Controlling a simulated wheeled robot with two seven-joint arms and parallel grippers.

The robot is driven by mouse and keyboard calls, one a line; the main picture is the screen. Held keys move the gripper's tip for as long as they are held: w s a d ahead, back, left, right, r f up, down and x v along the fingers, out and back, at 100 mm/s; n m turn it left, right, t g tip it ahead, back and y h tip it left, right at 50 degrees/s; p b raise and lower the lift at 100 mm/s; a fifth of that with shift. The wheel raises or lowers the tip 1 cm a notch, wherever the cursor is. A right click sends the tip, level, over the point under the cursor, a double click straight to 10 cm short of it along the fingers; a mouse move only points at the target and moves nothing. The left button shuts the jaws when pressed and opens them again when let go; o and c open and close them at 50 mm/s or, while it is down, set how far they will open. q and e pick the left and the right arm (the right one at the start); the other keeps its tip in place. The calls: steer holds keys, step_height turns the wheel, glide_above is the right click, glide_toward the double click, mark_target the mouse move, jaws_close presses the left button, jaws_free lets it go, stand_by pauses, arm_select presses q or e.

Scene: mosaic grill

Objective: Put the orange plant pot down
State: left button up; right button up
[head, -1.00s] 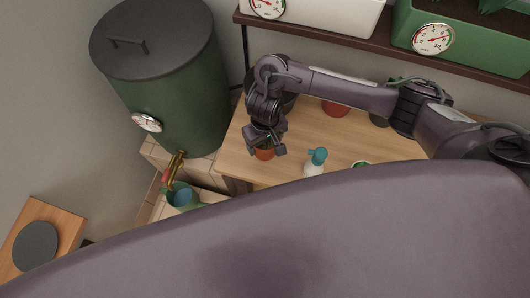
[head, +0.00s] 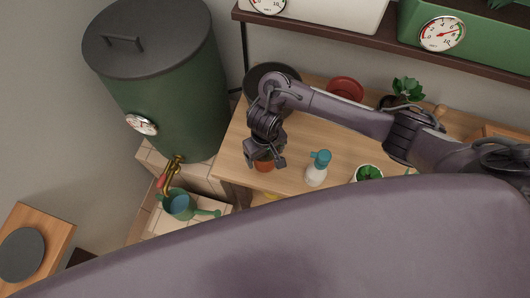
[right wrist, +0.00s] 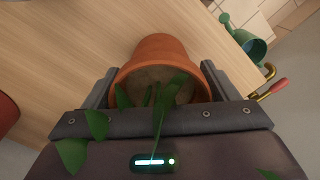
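The orange plant pot (right wrist: 158,50) sits between the two fingers of my right gripper (right wrist: 158,88) in the right wrist view. The fingers are against its sides, near the rim. Dark soil and green leaves show in the pot, and some leaves hang over the gripper body. In the head view the pot (head: 264,164) shows partly beneath my right gripper (head: 266,157), over the front left part of the wooden table (head: 232,160). I cannot tell whether its base touches the table. My left gripper is not in view.
A white spray bottle with a teal top (head: 316,172) stands right of the pot. A white pot with a plant (head: 368,173), a red dish (head: 345,88) and a dark round thing (head: 270,76) are on the table. A green watering can (head: 181,206) stands below the barrel (head: 170,95).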

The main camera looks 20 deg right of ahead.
steer(key=shift+o, duration=1.1)
steer(key=shift+r, duration=0.2)
step_height(320, 180, up, 11)
steer(key=p, duration=0.7)
steer(key=shift+w+f, duration=0.1)
steer(key=shift+r+p, duration=0.3)
steer(key=shift+r, duration=0.3)
